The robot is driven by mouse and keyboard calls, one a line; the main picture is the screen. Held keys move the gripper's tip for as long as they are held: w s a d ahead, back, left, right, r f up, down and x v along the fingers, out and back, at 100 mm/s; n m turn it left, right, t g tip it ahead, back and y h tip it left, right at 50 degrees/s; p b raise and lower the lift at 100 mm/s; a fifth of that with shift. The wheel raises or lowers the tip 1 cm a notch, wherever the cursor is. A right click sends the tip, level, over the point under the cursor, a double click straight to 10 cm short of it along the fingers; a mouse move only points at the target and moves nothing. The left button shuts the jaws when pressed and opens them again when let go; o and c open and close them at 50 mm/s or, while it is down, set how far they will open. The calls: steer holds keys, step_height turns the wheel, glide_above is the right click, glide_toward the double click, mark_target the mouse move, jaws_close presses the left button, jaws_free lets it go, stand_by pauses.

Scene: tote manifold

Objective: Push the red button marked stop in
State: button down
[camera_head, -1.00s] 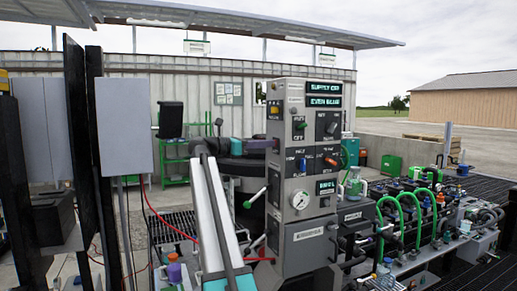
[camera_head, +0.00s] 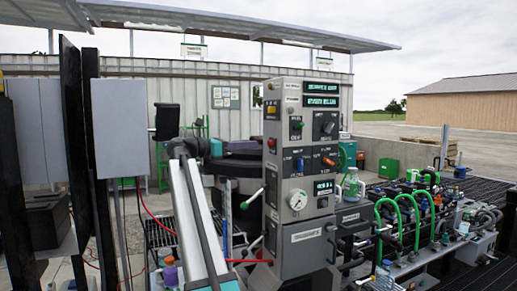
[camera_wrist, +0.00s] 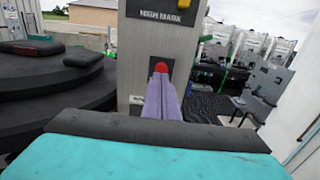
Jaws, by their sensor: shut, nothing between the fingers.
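The red button (camera_wrist: 161,67) shows in the wrist view on a grey face of the control cabinet, just past my fingertips. In the head view a small red button (camera_head: 271,143) is on the left side of the grey control cabinet (camera_head: 296,255), below a yellow one. Its marking is too small to read. My gripper (camera_wrist: 162,80) has its purple fingers shut and empty, pointing at the button. Its teal body (camera_head: 215,147) is left of the cabinet in the head view. I cannot tell how far the button is pressed.
A black round stepped platform (camera_wrist: 60,85) lies left of my fingers. Green hoses and pipework (camera_head: 400,210) stand right of the cabinet. Grey boxes (camera_head: 120,125) stand at left.

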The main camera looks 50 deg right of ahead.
steer(key=b+v, duration=0.2)
steer(key=v, duration=0.6)
steer(key=shift+a, duration=0.25)
